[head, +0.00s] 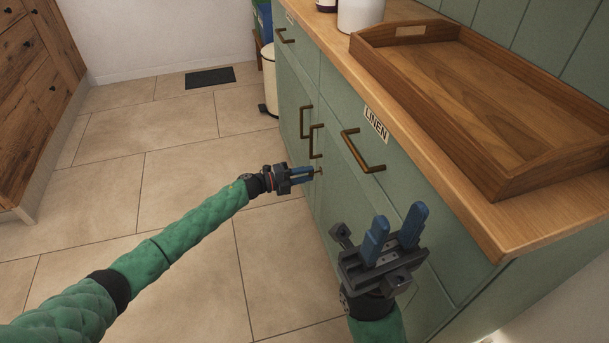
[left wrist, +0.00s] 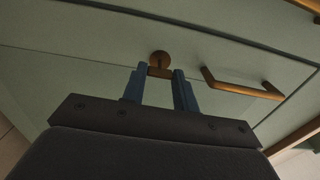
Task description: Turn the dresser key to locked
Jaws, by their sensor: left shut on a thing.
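The green dresser (head: 320,205) stands on the right of the head view. A small brass key (left wrist: 160,72) sits at a round brass lock plate (left wrist: 161,57) on the dresser front. In the left wrist view the key's grip shows as a short bar lying roughly crosswise between the fingertips. My left gripper (head: 311,173) is at the dresser front, its blue fingers shut on the key. I cannot tell whether the lock is locked. My right gripper (head: 399,220) is empty, with its two blue fingers apart, close in front of the dresser's near part.
Brass handles (head: 365,152) stick out from the dresser front near both grippers. A LINEN label (head: 376,123) is above one. A wooden tray (head: 430,125) rests on the top. A white bin (head: 270,85) stands beyond the dresser. Tiled floor (head: 180,190) is clear at left.

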